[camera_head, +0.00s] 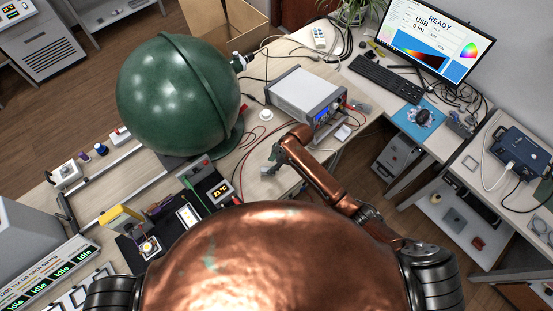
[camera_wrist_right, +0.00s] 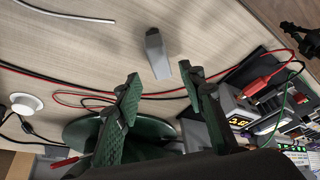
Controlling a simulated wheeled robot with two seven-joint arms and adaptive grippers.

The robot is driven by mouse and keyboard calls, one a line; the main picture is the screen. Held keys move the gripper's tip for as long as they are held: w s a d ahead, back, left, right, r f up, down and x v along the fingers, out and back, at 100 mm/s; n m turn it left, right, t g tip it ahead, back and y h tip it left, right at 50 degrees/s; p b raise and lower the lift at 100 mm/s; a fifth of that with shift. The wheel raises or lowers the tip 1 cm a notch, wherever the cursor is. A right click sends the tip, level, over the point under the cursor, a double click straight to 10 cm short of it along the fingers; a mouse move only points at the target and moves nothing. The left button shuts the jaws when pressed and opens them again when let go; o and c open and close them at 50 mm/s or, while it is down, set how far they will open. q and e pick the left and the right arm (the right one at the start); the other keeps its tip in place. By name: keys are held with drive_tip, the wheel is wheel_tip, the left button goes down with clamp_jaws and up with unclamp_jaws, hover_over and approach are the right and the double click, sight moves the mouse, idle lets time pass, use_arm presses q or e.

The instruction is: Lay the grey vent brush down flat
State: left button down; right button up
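A small grey block-like object, apparently the vent brush (camera_wrist_right: 157,56), is on the wooden tabletop in the right wrist view, just beyond my fingertips. I cannot tell for sure whether it stands upright or leans. My right gripper (camera_wrist_right: 164,84) has its two green-padded fingers spread apart with nothing between them. In the head view the right gripper (camera_head: 270,167) is low over the table, at the end of my copper arm. The brush cannot be told apart from the gripper there. My left gripper is not in view.
A big green sphere (camera_head: 165,95) on a round base stands left of the gripper. A grey bench instrument (camera_head: 306,96) stands behind it. Red and black cables (camera_wrist_right: 70,88) cross the tabletop near the brush. A white round puck (camera_head: 266,115) and small electronics (camera_head: 216,190) are nearby.

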drive_tip(key=v, duration=0.7)
drive_tip(key=shift+f, duration=0.1)
